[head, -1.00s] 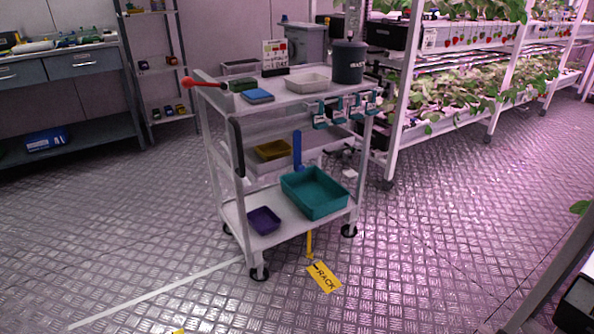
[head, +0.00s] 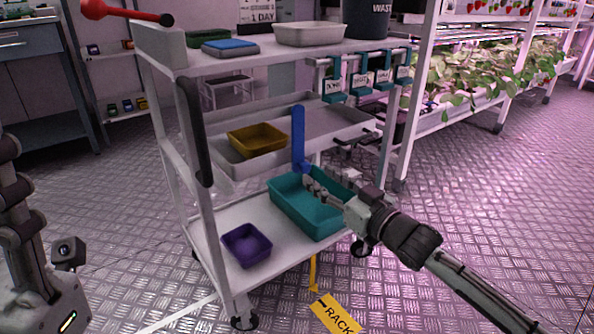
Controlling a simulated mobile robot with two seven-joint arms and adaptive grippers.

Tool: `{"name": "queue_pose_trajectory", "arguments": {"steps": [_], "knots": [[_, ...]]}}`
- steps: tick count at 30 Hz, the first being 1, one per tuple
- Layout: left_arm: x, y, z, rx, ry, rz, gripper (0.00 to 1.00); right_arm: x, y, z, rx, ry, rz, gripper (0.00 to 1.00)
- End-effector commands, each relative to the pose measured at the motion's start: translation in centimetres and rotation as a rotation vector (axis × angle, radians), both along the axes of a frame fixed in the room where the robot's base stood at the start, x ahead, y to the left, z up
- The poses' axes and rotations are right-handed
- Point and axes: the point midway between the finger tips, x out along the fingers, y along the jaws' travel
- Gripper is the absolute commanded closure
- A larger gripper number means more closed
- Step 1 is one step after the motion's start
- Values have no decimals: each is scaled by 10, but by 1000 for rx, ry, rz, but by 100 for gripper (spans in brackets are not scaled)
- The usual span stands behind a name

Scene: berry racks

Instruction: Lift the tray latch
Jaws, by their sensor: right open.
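The blue upright latch (head: 298,135) stands at the front of the middle tray (head: 228,172) on the white cart. Its lower end is just above the teal bin. My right gripper (head: 308,184) reaches in from the right over the teal bin (head: 290,213), its fingertips close below the latch's lower end. It is open and holds nothing that I can see; whether it touches the latch cannot be told. My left gripper (head: 12,165) is partly cut off at the left edge, pointing up, away from the cart; its opening is not clear.
A mustard bin (head: 257,139) sits in the middle tray. A purple bin (head: 247,245) stands on the lower shelf. A black handle (head: 194,130) runs down the cart's left post. Teal clips (head: 358,84) hang at the top right. Plant racks (head: 470,95) stand behind right.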

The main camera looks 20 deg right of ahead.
Motion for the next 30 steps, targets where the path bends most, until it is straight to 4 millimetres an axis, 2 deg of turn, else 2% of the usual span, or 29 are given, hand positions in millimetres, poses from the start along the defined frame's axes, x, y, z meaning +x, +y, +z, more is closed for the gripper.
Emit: {"name": "queue_pose_trajectory", "arguments": {"steps": [6,12,23,30], "knots": [[2,-2,-1,16,-17,0,60,34,12,0,1,-2,-1,57],[3,-3,0,28,-29,2,60,57,20,-1,-1,1,-3,57],[4,-4,2,32,-32,2,60,63,23,0,-1,3,-2,57],[4,-4,2,33,-32,3,60,63,23,-1,-2,3,-3,85]]}}
